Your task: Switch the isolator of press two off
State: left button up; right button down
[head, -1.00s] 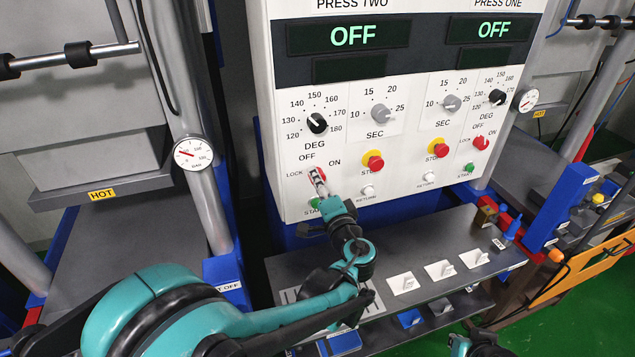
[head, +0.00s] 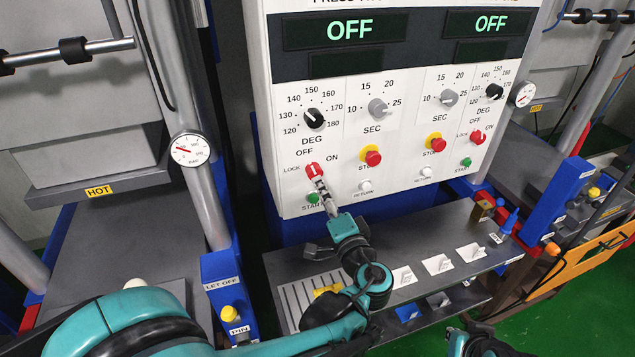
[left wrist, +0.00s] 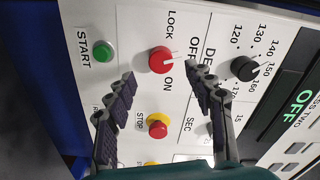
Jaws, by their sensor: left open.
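The press two isolator (head: 314,170) is a red knob on the white panel, between LOCK, OFF and ON marks. Its white pointer points roughly up, toward the OFF side; it also shows in the left wrist view (left wrist: 160,60). The press two display (head: 348,29) reads OFF. My left gripper (head: 323,188) is open just in front of and below the knob.
The green START button (head: 313,197) is close under the isolator. The red STOP button (head: 373,157) and black DEG dial (head: 314,118) are nearby. A grey shelf (head: 420,240) with white tags juts out below the panel. Press one's controls are to the right.

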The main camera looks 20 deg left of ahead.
pick_arm(q)
jog(key=v, duration=0.5)
jog(key=shift+w, duration=0.1)
